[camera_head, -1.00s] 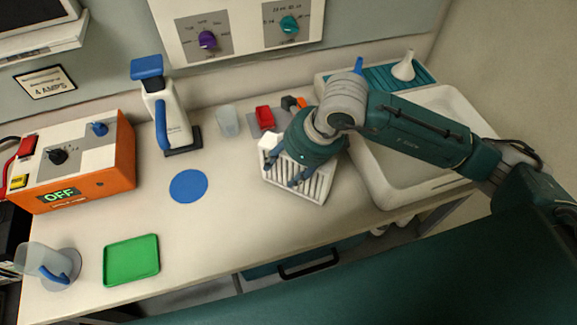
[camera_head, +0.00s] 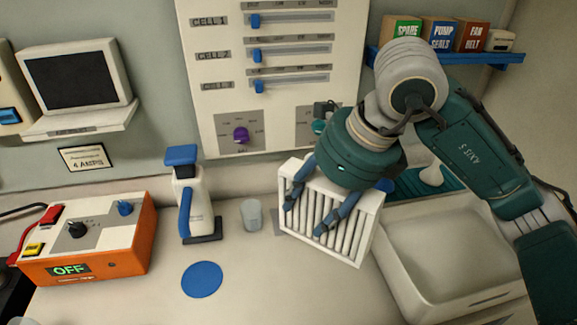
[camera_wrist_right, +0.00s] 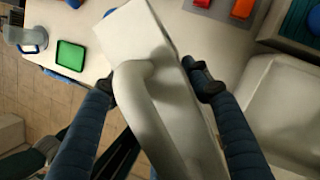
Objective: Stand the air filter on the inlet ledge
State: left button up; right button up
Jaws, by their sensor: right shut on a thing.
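The air filter (camera_head: 345,238) is a white frame with pleated slats. It hangs tilted in front of my right gripper (camera_head: 305,215) in the head view. The right gripper's blue fingers reach over the filter, and it is shut on it. In the right wrist view the filter (camera_wrist_right: 165,90) shows as a pale block with a curved handle between the two fingers, above the counter. I cannot make out an inlet ledge for certain. My left gripper is in neither view.
A white bottle with blue handle (camera_head: 187,200), a clear cup (camera_head: 251,214) and a blue disc (camera_head: 202,279) are on the counter. An orange charger (camera_head: 90,240) stands left, a sink (camera_head: 440,255) right. A blue shelf (camera_head: 450,58) with boxes is above. A slider panel (camera_head: 285,95) is on the wall.

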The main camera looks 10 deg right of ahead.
aim_at(331, 254)
jog(key=s+d+f+n+g, duration=0.1)
jog(key=f+n, duration=0.1)
jog(key=n, duration=0.2)
jog(key=s+d+f+n+g, duration=0.1)
jog(key=f+n+g, duration=0.1)
jog(key=n, duration=0.2)
jog(key=s+d+f+n+g, duration=0.1)
jog(key=f+n+g, duration=0.1)
jog(key=n, duration=0.3)
jog(key=shift+s+d+f+y, duration=0.3)
jog(key=shift+s+f+y, duration=0.1)
jog(key=shift+f, duration=0.2)
jog(key=s+d+f+n+g+h, duration=0.2)
jog(key=s+d+f+n+h, duration=0.2)
jog(key=n, duration=0.9)
jog(key=shift+s+d+f+n+g, duration=0.15)
jog(key=shift+s+f+n+g, duration=0.2)
jog(key=shift+f, duration=0.3)
jog(key=shift+r, duration=0.15)
jog(key=shift+s, duration=0.1)
